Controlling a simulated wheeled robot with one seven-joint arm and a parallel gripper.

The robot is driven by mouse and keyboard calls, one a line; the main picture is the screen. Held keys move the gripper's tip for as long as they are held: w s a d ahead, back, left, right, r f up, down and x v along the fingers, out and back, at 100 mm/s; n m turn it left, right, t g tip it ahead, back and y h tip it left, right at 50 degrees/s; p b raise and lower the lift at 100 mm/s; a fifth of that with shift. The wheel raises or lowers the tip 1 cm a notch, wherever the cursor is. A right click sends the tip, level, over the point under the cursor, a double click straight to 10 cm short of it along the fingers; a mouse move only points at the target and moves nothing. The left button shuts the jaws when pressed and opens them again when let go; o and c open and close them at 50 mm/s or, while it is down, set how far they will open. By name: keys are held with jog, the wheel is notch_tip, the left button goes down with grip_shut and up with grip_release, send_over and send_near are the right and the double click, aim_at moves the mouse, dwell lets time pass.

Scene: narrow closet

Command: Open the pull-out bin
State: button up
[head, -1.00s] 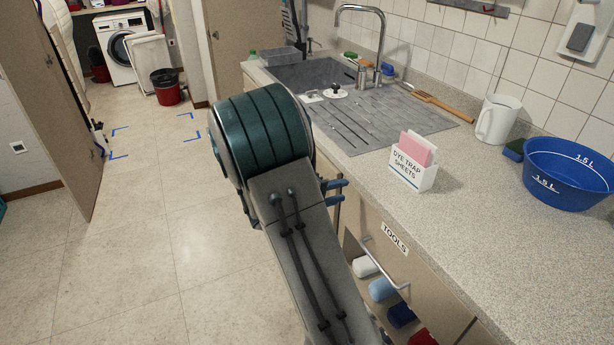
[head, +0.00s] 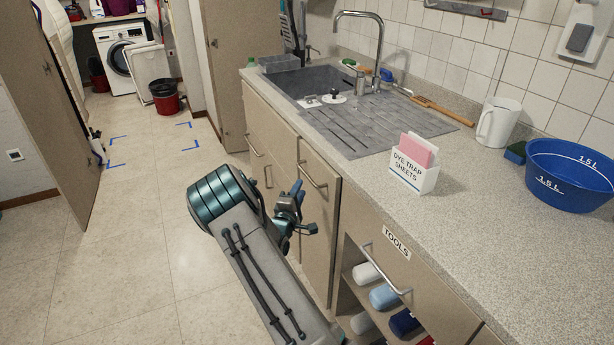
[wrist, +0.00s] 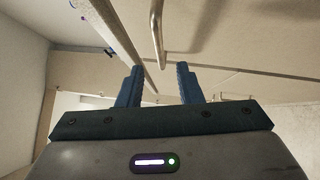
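The beige cabinet fronts under the counter carry no bin label that I can see, so I cannot tell for sure which is the pull-out bin. One tall front (head: 318,235) has a metal bar handle (head: 312,176) near its top. My gripper (head: 304,208) is in front of this front, below the handle and apart from it. In the wrist view my gripper (wrist: 158,76) has its two blue fingers spread with nothing between them. A metal handle (wrist: 157,32) shows beyond the fingertips there, roughly in line with the gap. The front looks closed.
The worktop (head: 350,185) holds a sink, a dye trap sheets box (head: 414,165) and a blue basin (head: 570,175). Floor to the left is clear.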

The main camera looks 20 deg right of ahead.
aim_at(306, 174)
jog(key=x, duration=0.8)
grip_shut()
